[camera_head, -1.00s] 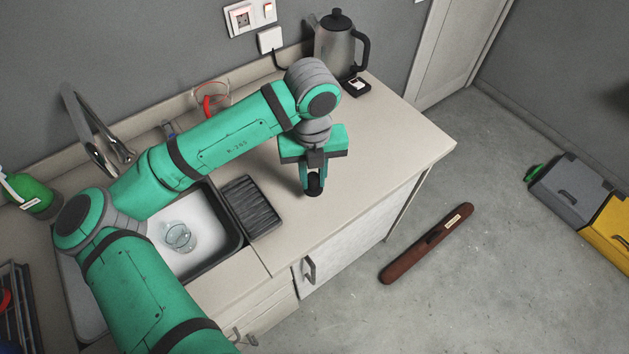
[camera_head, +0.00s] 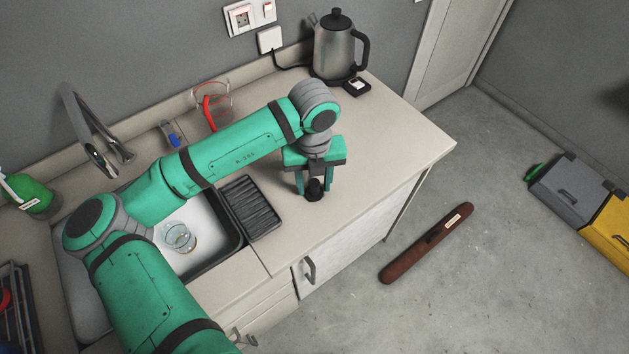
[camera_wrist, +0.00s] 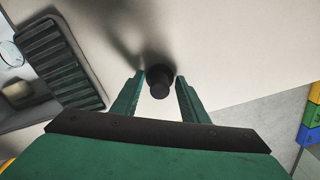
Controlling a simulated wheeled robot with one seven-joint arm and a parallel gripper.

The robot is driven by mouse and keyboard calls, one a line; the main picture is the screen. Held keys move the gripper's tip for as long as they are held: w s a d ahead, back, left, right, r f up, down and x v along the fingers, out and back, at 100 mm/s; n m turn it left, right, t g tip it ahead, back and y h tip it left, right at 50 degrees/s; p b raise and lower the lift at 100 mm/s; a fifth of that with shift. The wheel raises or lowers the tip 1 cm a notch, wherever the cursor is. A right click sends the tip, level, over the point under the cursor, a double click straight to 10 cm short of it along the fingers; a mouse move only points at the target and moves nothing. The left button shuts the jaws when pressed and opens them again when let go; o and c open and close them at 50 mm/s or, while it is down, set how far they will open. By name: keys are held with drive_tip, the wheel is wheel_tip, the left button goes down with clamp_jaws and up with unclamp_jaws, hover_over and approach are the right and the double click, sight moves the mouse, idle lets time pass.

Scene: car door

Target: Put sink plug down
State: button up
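The black sink plug (camera_head: 315,190) stands on the beige countertop (camera_head: 375,150), right of the sink. It also shows in the wrist view (camera_wrist: 159,82), just beyond my fingertips and between their lines. My gripper (camera_head: 309,188) is right over the plug in the head view. In the wrist view my gripper (camera_wrist: 158,84) has its two green fingers spread wide, with a gap on each side of the plug. Neither finger touches it there.
The sink (camera_head: 215,215) with a glass (camera_head: 180,238) in it and a ribbed drainer (camera_head: 250,207) lie to the left. Red-framed glasses (camera_head: 209,108) and a blue item (camera_head: 170,134) lie along the wall.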

sight(314, 181)
drive_tip(key=shift+s, duration=0.2)
wheel_tip(314, 181, up, 12)
drive_tip(key=shift+r, duration=0.15)
idle(0.7)
drive_tip(key=shift+w+d, duration=0.1)
